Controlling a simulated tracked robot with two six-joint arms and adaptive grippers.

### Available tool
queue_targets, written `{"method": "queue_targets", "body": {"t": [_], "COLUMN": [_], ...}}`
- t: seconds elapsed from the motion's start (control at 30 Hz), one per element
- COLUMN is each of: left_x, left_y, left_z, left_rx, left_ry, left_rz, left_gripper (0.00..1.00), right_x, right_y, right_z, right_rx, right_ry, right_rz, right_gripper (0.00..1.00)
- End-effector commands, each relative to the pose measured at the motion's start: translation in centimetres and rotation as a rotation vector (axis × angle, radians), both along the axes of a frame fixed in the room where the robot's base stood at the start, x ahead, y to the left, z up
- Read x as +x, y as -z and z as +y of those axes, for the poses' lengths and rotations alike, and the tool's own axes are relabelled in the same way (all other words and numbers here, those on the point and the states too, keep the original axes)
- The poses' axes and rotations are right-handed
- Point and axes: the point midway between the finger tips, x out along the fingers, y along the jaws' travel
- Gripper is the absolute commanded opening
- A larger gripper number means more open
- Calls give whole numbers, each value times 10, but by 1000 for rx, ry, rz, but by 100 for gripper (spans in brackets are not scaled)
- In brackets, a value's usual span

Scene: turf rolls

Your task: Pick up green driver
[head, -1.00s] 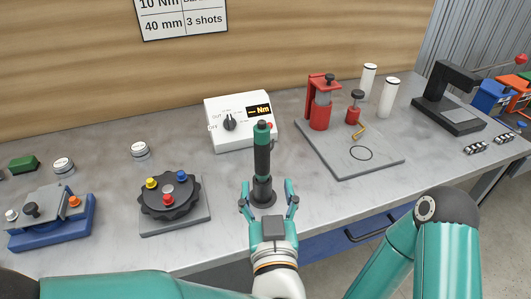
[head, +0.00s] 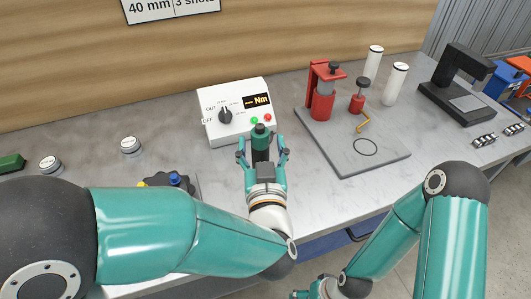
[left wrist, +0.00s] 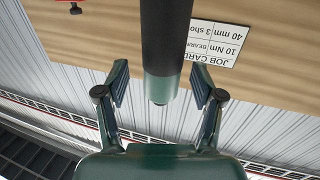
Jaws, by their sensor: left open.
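The green driver (head: 260,133) stands upright on the bench in front of the white torque controller, with a green top and dark grip. Its lower part is hidden behind my left gripper in the head view. My left gripper (head: 263,155) is open, with a finger on each side of the driver. In the left wrist view the driver (left wrist: 165,45) rises between the spread fingers (left wrist: 160,88), with a gap visible on both sides.
The white controller (head: 236,112) stands close behind the driver. A grey plate (head: 345,160) with a red fixture (head: 322,100) lies to the right, near white cylinders (head: 395,85). A black stand (head: 458,85) is farther right.

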Motion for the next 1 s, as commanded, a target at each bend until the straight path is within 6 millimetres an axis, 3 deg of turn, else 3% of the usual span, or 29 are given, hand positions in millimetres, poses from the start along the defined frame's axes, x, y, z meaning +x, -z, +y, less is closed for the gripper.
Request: {"method": "queue_targets", "body": {"t": [0.37,0.77,1.0], "left_x": [6,6,6], "left_y": [1,1,-1], "left_z": [2,1,0], "left_rx": [0,1,-1], "left_ry": [-4,-1,0], "left_rz": [1,1,-3], "left_gripper": [66,0,0], "right_x": [0,0,0], "right_y": [-2,-2,-2], "right_z": [0,0,0], "right_rx": [0,0,0], "right_ry": [0,0,0], "right_rz": [0,0,0], "right_gripper": [79,79,79]}}
